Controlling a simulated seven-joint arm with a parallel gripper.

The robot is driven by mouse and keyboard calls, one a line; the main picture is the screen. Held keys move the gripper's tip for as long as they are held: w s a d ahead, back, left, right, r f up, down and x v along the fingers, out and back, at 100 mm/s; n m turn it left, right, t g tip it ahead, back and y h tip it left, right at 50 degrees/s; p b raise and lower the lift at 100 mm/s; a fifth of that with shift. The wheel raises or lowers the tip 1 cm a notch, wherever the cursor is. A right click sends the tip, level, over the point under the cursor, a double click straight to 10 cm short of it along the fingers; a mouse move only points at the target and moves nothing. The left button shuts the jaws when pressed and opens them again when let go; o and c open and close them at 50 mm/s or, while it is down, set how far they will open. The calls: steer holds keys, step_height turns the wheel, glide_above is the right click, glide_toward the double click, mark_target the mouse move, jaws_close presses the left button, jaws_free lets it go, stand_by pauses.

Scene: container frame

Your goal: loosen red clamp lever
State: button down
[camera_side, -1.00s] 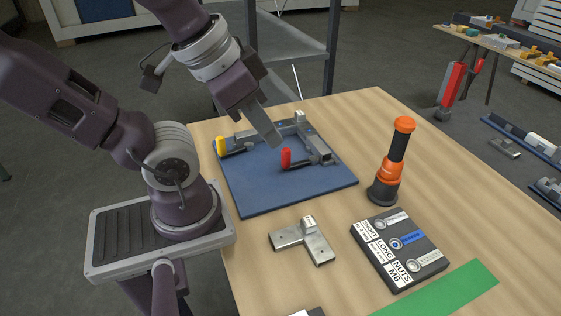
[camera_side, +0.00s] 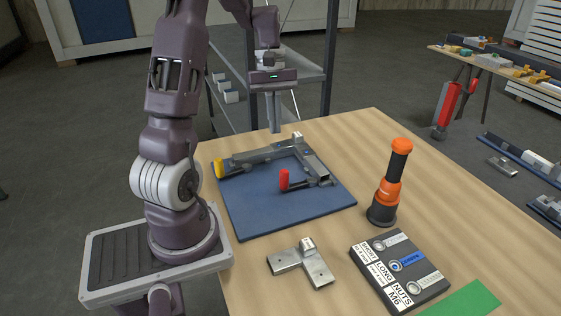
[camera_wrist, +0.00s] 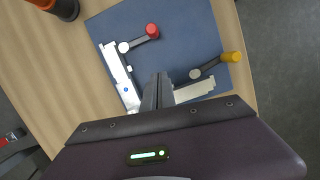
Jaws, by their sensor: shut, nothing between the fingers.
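The red clamp lever (camera_side: 284,180) stands on the right part of a grey metal frame (camera_side: 316,165) on a blue mat (camera_side: 262,215). Its black arm runs right to the clamp body. In the wrist view the red lever (camera_wrist: 152,31) is at the top of the mat. A yellow clamp lever (camera_side: 219,168) is at the frame's left end, and it shows in the wrist view (camera_wrist: 232,57) at right. My gripper (camera_side: 275,130) is shut and empty, pointing down above the frame's back side. In the wrist view its fingers (camera_wrist: 158,80) point between the two levers, apart from both.
An orange and black tool (camera_side: 390,185) stands upright on the table right of the mat. A metal T-shaped bracket (camera_side: 300,264) and a black labelled parts box (camera_side: 400,275) lie in front. A shelf rack (camera_side: 300,72) stands behind the table.

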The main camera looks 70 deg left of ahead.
steer(key=x, duration=0.7)
steer(key=shift+s+d+f, duration=0.1)
steer(key=shift+f, duration=0.25)
steer(key=d, duration=0.3)
steer(key=shift+s+d+f, duration=0.15)
steer(key=shift+s+d, duration=0.05)
steer(key=shift+d, duration=0.35)
steer(key=shift+s, duration=0.1)
